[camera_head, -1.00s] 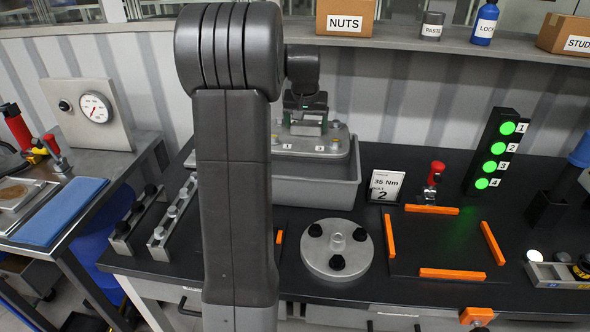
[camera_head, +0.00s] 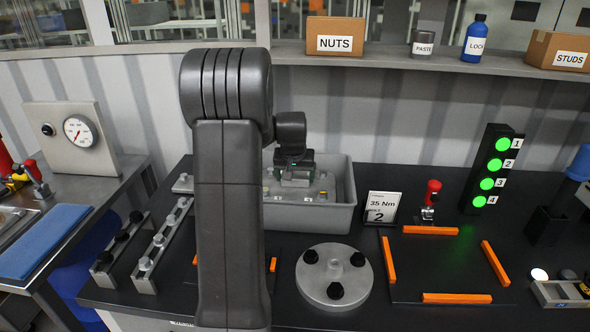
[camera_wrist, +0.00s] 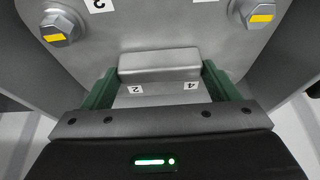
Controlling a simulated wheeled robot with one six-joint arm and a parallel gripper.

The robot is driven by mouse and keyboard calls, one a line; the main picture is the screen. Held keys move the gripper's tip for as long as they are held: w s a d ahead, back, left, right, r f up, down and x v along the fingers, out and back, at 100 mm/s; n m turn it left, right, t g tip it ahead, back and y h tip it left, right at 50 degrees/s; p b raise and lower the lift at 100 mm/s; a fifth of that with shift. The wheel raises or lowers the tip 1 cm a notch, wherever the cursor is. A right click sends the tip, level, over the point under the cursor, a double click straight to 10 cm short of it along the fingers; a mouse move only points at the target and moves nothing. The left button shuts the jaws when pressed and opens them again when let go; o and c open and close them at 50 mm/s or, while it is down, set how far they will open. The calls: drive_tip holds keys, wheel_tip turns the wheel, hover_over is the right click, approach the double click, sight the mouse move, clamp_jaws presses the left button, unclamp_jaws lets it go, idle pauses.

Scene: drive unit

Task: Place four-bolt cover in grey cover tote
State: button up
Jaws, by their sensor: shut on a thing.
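The four-bolt cover (camera_wrist: 108,48) is a grey metal plate with numbered labels and bolt heads marked yellow. My gripper (camera_head: 295,180) is shut on its raised middle block, and the green fingers (camera_wrist: 160,85) sit on both sides of that block in the wrist view. The cover (camera_head: 312,194) is inside the grey tote (camera_head: 340,216), below the level of the rim. Whether it touches the tote floor is hidden by the front wall. My arm hides the left end of the tote.
A round flange with black knobs (camera_head: 334,277) stands in front of the tote. A "35 Nm" sign (camera_head: 382,207) stands right of it. Orange bars (camera_head: 456,298) frame a bench area. A lit panel (camera_head: 489,170) shows green lamps. Rails with bolts (camera_head: 150,250) lie left of my arm.

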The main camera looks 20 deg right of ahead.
sight(295, 184)
drive_tip(key=shift+f, duration=1.65)
drive_tip(key=shift+f, duration=0.15)
drive_tip(key=o, duration=2)
drive_tip(key=shift+s, duration=0.1)
drive_tip(key=shift+c, duration=0.2)
drive_tip(key=v, duration=1.2)
drive_tip(key=shift+b, duration=0.3)
